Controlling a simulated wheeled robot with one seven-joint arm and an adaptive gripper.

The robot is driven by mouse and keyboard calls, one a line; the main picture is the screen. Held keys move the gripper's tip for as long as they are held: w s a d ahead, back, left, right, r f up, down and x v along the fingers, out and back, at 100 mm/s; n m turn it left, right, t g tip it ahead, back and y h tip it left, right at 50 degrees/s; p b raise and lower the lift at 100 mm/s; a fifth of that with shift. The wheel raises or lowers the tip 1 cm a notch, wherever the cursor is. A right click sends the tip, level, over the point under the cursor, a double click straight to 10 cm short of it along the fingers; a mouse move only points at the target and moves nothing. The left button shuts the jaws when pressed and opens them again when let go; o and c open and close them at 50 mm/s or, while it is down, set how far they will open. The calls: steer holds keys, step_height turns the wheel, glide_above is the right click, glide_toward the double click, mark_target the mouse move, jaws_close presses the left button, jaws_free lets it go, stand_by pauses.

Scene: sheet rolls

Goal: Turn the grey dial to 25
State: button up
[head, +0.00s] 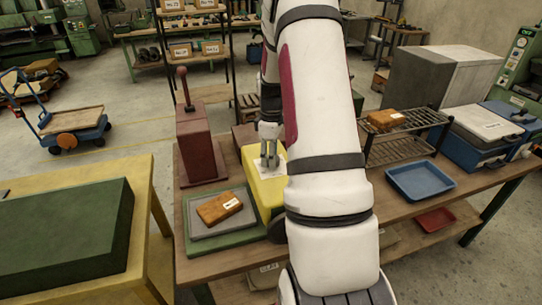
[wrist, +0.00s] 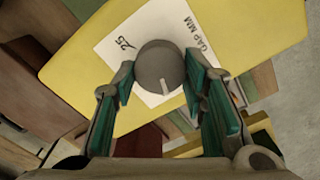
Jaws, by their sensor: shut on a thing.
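The grey dial (wrist: 160,62) is a round knob on a white label sheet (wrist: 118,30) fixed to a yellow panel (wrist: 75,62). The label carries "25" at its left and "GAP MM" at its right. A pale pointer line on the dial points down and slightly right in the wrist view, away from the 25. My gripper (wrist: 161,80) has one finger on each side of the dial and is shut on it. In the head view my gripper (head: 269,158) reaches down onto the yellow housing (head: 262,192), and the dial cannot be made out there.
A dark red lever box (head: 200,145) stands left of the housing. A brown block (head: 219,208) lies on a grey plate over a green base in front. A blue tray (head: 421,180) and a black rack (head: 395,143) are to the right on the wooden bench.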

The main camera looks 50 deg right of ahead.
steer(key=m, duration=0.3)
steer(key=shift+d+m+b, duration=0.1)
steer(key=shift+m+b, duration=0.2)
steer(key=shift+m, duration=0.1)
steer(key=m+b, duration=0.1)
steer(key=m, duration=0.2)
steer(key=shift+m, duration=0.3)
steer(key=m+b, duration=0.2)
steer(key=m, duration=0.4)
steer(key=shift+d, duration=0.1)
steer(key=m+b, duration=0.2)
steer(key=m, duration=0.4)
steer(key=shift+s+m, duration=0.1)
steer(key=shift+m, duration=0.2)
steer(key=m+b, duration=0.1)
steer(key=m, duration=0.5)
steer(key=shift+s, duration=0.1)
steer(key=shift+m, duration=0.4)
steer(key=o, duration=1.2)
steer(key=shift+c, duration=0.2)
